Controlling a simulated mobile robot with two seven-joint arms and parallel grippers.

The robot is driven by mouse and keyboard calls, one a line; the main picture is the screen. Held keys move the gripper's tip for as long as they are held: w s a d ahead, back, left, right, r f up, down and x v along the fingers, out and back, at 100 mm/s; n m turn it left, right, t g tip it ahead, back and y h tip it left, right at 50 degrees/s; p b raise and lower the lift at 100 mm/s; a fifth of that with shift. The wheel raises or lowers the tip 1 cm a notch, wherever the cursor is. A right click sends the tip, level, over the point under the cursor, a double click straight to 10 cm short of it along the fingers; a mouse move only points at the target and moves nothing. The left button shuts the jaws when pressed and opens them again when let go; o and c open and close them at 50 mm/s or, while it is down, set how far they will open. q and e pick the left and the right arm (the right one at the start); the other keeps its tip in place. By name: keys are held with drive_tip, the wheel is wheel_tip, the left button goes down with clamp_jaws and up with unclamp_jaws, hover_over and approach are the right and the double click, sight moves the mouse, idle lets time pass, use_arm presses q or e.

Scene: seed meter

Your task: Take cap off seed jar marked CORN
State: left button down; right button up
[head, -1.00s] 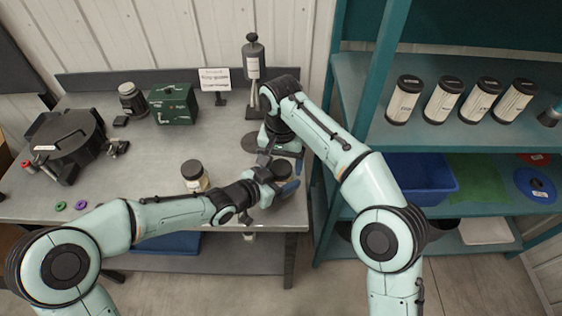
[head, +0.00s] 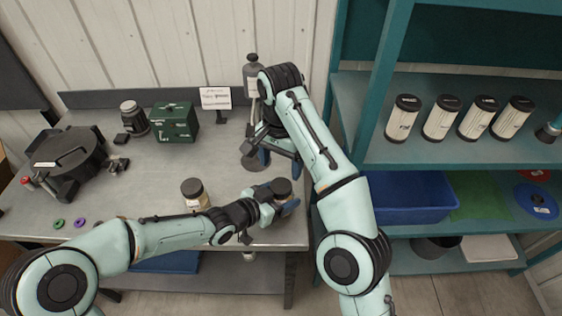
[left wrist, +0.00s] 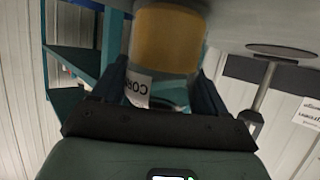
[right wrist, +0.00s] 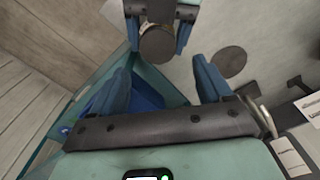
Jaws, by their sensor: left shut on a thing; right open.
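The CORN jar (left wrist: 168,42) shows yellow seeds and a white CORN label (left wrist: 137,88) in the left wrist view. My left gripper (head: 278,204) is shut around it near the bench's right front corner. Its dark round cap (head: 282,187) sits on top in the head view; the cap also shows face-on in the right wrist view (right wrist: 158,44). My right gripper (head: 280,152) is open and empty, behind and above the jar, apart from the cap. In the right wrist view, the jar lies beyond its spread fingers (right wrist: 163,85).
Another dark-capped jar (head: 194,193) stands left of my left gripper. A teal shelf (head: 350,110) stands close on the right.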

sight(281, 185)
drive_tip(key=shift+s+r+m, duration=0.15)
drive_tip(key=shift+r+m, duration=0.35)
drive_tip(key=shift+m, duration=1)
drive_tip(key=shift+d+f, duration=0.15)
drive_tip(key=shift+f, duration=3.75)
drive_tip(key=c, duration=1.1)
drive_tip(key=shift+o, duration=0.2)
drive_tip(key=n, duration=0.6)
drive_tip(key=shift+n, duration=0.4)
